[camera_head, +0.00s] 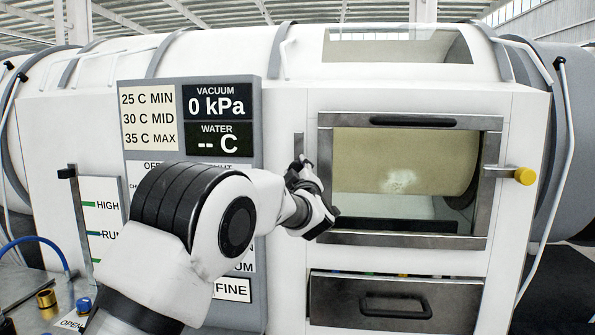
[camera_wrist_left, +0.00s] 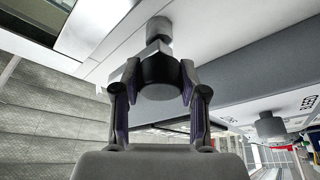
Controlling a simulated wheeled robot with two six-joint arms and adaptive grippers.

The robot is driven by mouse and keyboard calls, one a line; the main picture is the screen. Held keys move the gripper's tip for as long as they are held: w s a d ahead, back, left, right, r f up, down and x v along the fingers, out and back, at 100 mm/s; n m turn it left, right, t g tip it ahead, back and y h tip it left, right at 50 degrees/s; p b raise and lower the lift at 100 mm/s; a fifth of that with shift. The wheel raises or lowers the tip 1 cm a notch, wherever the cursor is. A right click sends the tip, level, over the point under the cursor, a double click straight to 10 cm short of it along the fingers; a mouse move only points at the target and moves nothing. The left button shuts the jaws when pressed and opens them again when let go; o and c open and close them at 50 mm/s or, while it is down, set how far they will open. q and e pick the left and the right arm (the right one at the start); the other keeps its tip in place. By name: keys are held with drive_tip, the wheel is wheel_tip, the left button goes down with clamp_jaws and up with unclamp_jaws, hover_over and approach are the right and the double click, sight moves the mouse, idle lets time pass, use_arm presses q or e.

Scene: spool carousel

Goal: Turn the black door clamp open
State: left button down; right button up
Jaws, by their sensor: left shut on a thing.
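The door (camera_head: 410,122) is a grey metal frame with a window and appears closed. In the wrist view, my left gripper (camera_wrist_left: 158,78) is shut on the black knob (camera_wrist_left: 160,92) of the door clamp, one finger on each side. A metal piece of the clamp (camera_wrist_left: 154,50) shows beyond the knob. In the head view, my left gripper (camera_head: 298,172) is at the door's left edge and mostly hides the knob. A grey upright bar (camera_head: 299,144) shows just above it, beside the frame. My right gripper is not in view.
A yellow knob (camera_head: 525,176) on a metal bar (camera_head: 496,172) sits at the door's right edge. A drawer with a black handle (camera_head: 395,307) is below the door. A display panel (camera_head: 217,107) stands left of the door, partly behind my left arm.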

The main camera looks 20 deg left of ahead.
use_arm(q)
drive_tip(key=c, duration=0.6)
unclamp_jaws()
drive_tip(key=v, duration=1.2)
